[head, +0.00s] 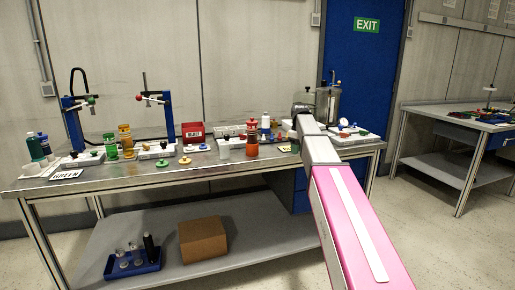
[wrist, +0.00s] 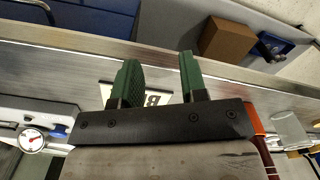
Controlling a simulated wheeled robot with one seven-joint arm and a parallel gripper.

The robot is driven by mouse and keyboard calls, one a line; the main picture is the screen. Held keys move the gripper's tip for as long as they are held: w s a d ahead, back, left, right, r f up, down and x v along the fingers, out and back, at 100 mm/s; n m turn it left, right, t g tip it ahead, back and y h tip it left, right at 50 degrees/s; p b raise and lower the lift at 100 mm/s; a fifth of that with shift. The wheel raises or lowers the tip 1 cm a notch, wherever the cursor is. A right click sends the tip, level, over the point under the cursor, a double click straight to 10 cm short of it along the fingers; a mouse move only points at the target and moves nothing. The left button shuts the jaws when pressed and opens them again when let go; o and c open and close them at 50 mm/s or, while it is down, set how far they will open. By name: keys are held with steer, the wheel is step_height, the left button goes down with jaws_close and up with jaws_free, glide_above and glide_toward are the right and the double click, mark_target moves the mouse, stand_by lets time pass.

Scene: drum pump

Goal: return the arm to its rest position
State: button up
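My arm reaches up from the lower right of the head view, over the right part of the workbench (head: 230,164). In the wrist view my gripper (wrist: 159,62) shows two green fingers standing apart with nothing gripped between them. A pale label with a dark letter B (wrist: 152,99) lies on the bench behind and between the fingers. In the head view the fingers cannot be made out at the far end of the arm.
A red-orange container (head: 252,142) stands left of my arm's end. A clear cylinder (head: 328,103) stands close behind it. A gauge (wrist: 31,139) shows at lower left in the wrist view. A cardboard box (head: 203,240) and a blue tray (head: 133,263) sit on the lower shelf.

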steer(key=s+f+m, duration=0.8)
steer(key=s+f, duration=2.4)
steer(key=shift+s+f+m, duration=0.2)
steer(key=shift+f+m, duration=0.05)
steer(key=shift+m, duration=0.05)
